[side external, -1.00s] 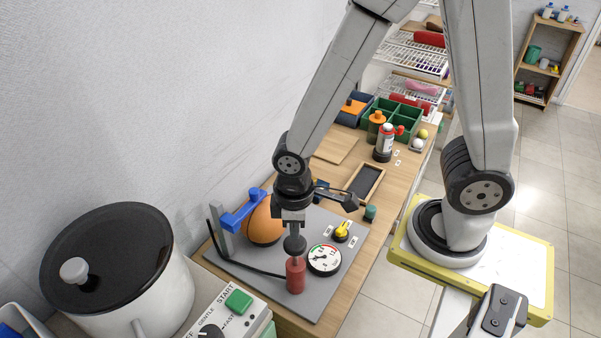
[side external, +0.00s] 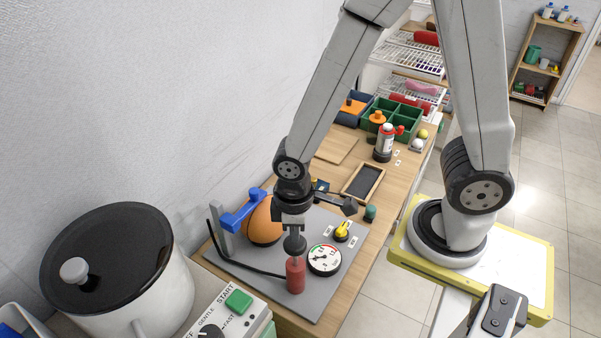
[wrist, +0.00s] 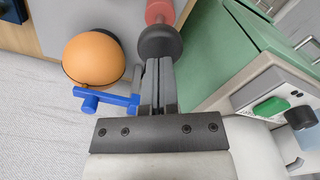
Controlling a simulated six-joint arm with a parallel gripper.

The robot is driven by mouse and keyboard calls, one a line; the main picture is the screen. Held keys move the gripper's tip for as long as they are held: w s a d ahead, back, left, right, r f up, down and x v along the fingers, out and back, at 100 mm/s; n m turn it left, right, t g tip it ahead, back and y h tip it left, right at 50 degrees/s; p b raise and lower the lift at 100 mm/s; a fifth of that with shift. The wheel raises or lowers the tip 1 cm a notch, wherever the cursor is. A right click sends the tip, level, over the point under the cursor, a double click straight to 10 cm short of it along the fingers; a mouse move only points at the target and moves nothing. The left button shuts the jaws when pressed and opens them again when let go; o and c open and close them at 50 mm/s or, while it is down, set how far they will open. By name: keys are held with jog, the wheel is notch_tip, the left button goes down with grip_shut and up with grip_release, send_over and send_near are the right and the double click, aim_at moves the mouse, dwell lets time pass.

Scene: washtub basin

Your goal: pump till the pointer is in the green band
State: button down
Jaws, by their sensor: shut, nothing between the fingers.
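My gripper (side external: 294,232) is shut and points down, with its fingertips at the black knob (side external: 294,245) of the pump. In the wrist view the closed fingers (wrist: 158,62) end at the knob (wrist: 160,43); I cannot tell whether they touch. The red pump body (side external: 296,275) stands upright on the grey board, with a short length of rod showing under the knob. The round white gauge (side external: 324,260) is right of the pump. Its dark pointer is too small to read surely against the coloured bands. An orange ball (side external: 264,224) sits left of my gripper.
A yellow-handled valve (side external: 342,230) is on the grey board (side external: 232,263) behind the gauge. A black hose runs to the pump. A lidded white tub (side external: 110,270) and a green START button (side external: 239,301) are in front.

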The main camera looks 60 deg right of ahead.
aim_at(295, 248)
jog(key=shift+f, duration=3.05)
jog(key=shift+r, duration=3.5)
jog(key=shift+f, duration=0.15)
jog(key=shift+f, duration=3.35)
jog(key=shift+r, duration=3.5)
jog(key=shift+r, duration=0.15)
